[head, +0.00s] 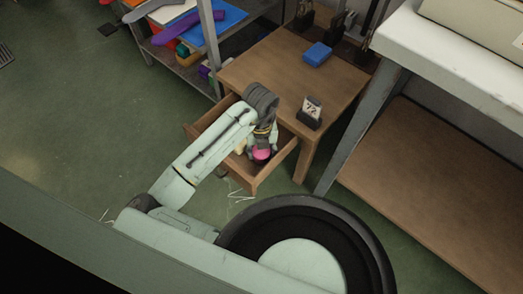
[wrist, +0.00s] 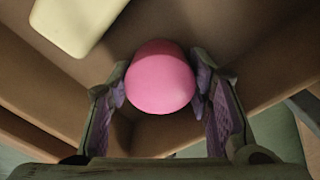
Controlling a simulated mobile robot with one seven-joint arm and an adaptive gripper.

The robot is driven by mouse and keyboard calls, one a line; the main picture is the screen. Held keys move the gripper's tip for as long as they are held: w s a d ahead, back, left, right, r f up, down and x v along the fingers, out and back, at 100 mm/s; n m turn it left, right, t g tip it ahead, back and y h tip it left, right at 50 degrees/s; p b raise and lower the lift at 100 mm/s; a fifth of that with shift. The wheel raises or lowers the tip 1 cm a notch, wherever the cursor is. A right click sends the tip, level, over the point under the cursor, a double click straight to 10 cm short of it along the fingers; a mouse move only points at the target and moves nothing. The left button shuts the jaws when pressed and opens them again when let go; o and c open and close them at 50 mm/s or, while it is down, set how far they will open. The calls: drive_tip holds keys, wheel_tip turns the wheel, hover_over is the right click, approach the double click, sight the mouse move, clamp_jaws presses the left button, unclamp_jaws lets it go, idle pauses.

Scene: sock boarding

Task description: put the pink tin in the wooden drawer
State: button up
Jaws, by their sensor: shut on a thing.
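The pink tin (wrist: 160,77) is between the two fingers of my gripper (wrist: 160,95), which is shut on it. In the head view the pink tin (head: 261,154) shows at the end of my arm, over or inside the open wooden drawer (head: 262,178). In the wrist view the drawer's brown boards (wrist: 230,45) lie beyond the tin. I cannot tell whether the tin touches the drawer bottom. My arm hides part of the drawer in the head view.
A cream block (wrist: 78,22) lies in the drawer near the tin. The wooden table (head: 265,75) above the drawer holds a blue box (head: 317,54) and a small card stand marked 72 (head: 310,113). A grey-framed workbench (head: 440,70) stands at the right.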

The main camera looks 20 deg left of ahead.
drive_tip(key=shift+f, duration=0.1)
drive_tip(key=o, duration=1)
